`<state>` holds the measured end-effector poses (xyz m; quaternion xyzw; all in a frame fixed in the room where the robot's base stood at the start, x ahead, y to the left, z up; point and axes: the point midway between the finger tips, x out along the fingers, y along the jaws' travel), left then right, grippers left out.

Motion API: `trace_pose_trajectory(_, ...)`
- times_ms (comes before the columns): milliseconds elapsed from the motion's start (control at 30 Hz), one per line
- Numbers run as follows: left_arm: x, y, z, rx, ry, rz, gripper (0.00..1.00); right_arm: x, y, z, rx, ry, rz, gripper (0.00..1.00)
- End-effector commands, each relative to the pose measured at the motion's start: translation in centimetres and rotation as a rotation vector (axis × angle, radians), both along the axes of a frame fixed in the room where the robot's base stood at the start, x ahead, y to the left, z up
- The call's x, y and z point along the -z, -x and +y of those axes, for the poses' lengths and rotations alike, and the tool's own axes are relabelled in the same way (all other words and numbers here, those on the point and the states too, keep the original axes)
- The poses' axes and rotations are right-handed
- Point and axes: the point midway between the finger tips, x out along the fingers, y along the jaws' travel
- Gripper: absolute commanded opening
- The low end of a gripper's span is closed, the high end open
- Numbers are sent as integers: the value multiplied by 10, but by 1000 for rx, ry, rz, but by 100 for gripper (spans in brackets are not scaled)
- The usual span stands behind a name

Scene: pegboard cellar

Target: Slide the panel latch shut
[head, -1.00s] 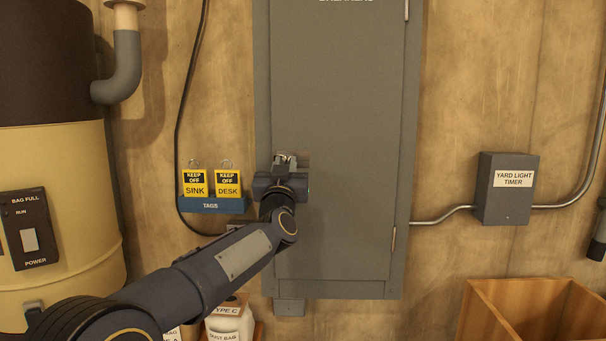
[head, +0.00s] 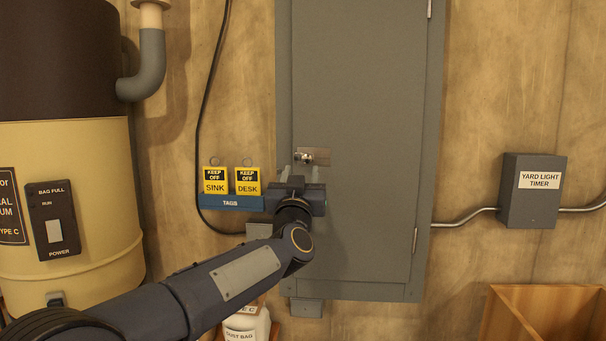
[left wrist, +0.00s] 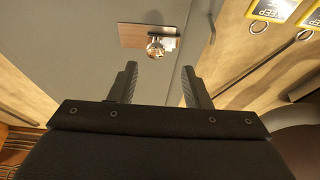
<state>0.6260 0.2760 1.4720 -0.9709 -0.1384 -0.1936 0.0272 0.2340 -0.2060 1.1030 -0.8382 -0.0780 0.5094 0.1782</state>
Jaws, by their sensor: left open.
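The grey breaker panel door (head: 370,110) is closed against the wall. Its latch is a small brownish plate (head: 321,155) with a metal bolt and round knob (head: 301,158) at the plate's left end, by the door's left edge. In the left wrist view, which is turned round, the knob (left wrist: 155,48) and plate (left wrist: 132,36) lie beyond the fingertips. My left gripper (head: 300,172) is open and empty, just below the latch and apart from it; its two fingers (left wrist: 158,74) show in the wrist view. I cannot tell whether the bolt is fully across. My right gripper is out of view.
Yellow tags (head: 247,181) hang on a blue rack (head: 229,202) close left of my gripper. A black cable (head: 204,100) runs down the wall. A cream vacuum drum (head: 85,160) stands left; a timer box (head: 533,205) and wooden crate (head: 545,292) are right.

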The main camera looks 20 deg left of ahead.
Motion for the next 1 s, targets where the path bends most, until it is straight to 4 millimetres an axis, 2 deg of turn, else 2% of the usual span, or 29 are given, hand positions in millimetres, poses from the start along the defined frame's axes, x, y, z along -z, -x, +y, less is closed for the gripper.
trace_pose_trajectory(33,6,8,-3,3,3,-1,44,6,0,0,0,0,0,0)
trace_pose_trajectory(200,10,23,-7,2,1,-1,44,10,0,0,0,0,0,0)
trace_pose_trajectory(767,13,26,-6,9,4,8,44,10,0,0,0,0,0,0)
trace_pose_trajectory(867,28,35,0,75,35,64,44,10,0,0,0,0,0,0)
trace_pose_trajectory(967,66,60,1,219,101,200,44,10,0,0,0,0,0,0)
trace_pose_trajectory(1000,87,77,-2,290,138,276,44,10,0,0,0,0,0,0)
